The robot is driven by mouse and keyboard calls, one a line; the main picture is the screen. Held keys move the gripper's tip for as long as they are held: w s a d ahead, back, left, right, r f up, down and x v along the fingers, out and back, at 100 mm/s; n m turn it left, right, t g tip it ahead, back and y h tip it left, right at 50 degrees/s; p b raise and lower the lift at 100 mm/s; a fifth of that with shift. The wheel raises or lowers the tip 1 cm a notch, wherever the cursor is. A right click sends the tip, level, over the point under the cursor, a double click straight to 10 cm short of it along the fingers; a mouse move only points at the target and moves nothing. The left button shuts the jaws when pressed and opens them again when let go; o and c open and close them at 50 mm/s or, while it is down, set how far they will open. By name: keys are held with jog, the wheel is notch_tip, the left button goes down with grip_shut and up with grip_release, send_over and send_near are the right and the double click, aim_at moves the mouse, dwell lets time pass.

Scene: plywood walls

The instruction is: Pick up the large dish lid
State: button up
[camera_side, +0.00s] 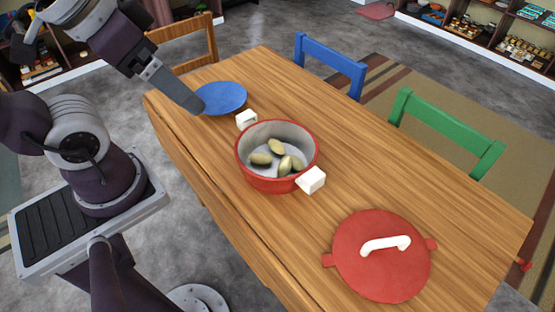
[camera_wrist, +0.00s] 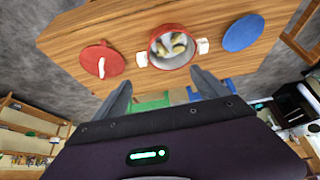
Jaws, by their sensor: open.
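The large red lid (camera_side: 365,275) lies flat on the table at the near right in the side view, with a white arched handle (camera_side: 386,244) on top. It also shows in the wrist view (camera_wrist: 92,64) at the left of the table. My gripper (camera_side: 198,108) is at the far left end of the table in the side view, in front of the blue plate, well away from the lid. In the wrist view its two fingers (camera_wrist: 158,85) are spread apart with nothing between them.
A red pot (camera_side: 270,180) with white handles holds several potato-like pieces in the middle of the wooden table (camera_side: 340,165), between my gripper and the lid. A blue plate (camera_side: 222,96) lies at the far end. Blue (camera_side: 330,64) and green (camera_side: 445,135) chairs stand along the far side.

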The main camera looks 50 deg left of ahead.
jog(key=c, duration=0.9)
